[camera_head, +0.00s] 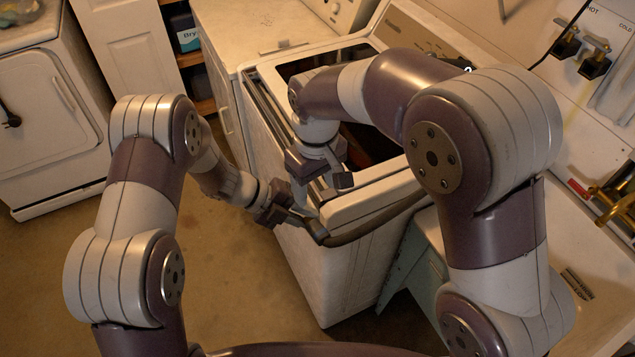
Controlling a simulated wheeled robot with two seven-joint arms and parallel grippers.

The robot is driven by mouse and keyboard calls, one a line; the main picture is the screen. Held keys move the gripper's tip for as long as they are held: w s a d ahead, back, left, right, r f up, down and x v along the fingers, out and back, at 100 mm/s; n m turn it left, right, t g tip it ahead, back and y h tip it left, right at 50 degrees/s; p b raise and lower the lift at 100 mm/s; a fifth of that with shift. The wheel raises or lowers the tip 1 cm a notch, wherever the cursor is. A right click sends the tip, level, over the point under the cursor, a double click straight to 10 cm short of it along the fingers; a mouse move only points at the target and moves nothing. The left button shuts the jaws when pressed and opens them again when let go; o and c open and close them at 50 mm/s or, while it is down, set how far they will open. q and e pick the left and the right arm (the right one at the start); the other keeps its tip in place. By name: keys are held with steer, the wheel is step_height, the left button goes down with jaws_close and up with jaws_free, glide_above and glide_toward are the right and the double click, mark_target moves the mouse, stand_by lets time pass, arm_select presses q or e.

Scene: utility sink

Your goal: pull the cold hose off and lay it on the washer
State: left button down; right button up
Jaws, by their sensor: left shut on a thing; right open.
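My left gripper (287,212) is shut on the dark hose (352,237) at the near edge of the washer (345,280). The hose runs right from the jaws along the washer's top edge and passes out of sight behind my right arm. Its far end is hidden. My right gripper (326,180) is open, just above and right of the left one, over the washer's top near its opening. Whether it touches the washer I cannot tell. A "COLD" label (626,27) is on the wall at upper right; the valve (597,60) stands below and left of it.
A utility sink (595,270) with a brass faucet (612,203) is at right, partly behind my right arm. Another valve (567,38) is near the "HOT" label, with a black cord beside it. Another white appliance (55,115) stands at left. Open floor (235,285) lies before the washer.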

mark_target(318, 225)
steer(key=f, duration=1.2)
steer(key=shift+s+d, duration=0.15)
steer(key=shift+d, duration=0.1)
steer(key=c, duration=1.2)
arm_select(q)
steer(key=c, duration=0.9)
jaws_free()
